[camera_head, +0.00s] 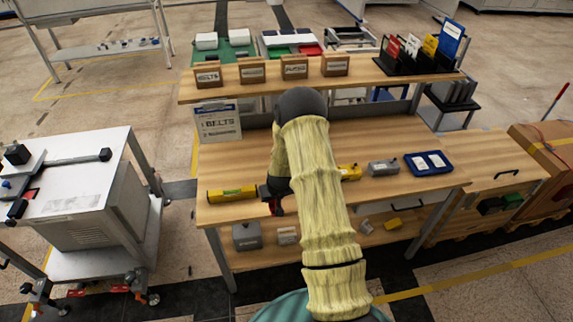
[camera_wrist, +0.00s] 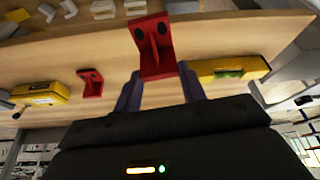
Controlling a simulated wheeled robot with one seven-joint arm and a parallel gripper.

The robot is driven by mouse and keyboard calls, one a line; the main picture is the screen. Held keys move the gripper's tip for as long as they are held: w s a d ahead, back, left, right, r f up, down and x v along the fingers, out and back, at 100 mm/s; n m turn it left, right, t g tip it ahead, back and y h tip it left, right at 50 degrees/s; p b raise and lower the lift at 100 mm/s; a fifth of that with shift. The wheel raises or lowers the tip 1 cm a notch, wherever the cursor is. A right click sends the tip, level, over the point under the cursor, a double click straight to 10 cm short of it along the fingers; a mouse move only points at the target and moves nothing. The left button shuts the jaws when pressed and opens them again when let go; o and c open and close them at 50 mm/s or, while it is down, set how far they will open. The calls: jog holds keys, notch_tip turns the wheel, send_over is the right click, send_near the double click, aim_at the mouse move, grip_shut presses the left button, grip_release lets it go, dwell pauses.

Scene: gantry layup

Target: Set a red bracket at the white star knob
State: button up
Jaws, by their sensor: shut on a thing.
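My gripper (camera_head: 270,198) is over the front edge of the wooden workbench (camera_head: 300,206), left of my arm. In the wrist view my gripper (camera_wrist: 159,76) is shut on a red bracket (camera_wrist: 154,50), an angled piece with two dark holes and a rib, held between the two fingers. A bit of that red bracket (camera_head: 277,208) shows under my gripper in the head view. A second red bracket (camera_wrist: 91,83) lies on the bench in the wrist view; my arm seems to hide it in the head view. I cannot make out a white star knob in either view.
A yellow level (camera_head: 231,193) lies left of my gripper. A yellow tool (camera_head: 350,172), a grey box (camera_head: 383,167) and a blue tray (camera_head: 428,163) are right of my arm. A white-topped cart (camera_head: 75,172) with black fittings stands at left, across a floor gap.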

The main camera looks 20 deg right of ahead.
jog(key=s+a+f+n, duration=0.1)
jog(key=s+a+f, duration=0.9)
jog(key=s+f, duration=0.3)
jog(key=shift+s+a+f+b, duration=0.15)
jog(key=shift+s+f+b, duration=0.2)
jog(key=shift+b, duration=0.1)
jog(key=shift+w+a, duration=0.1)
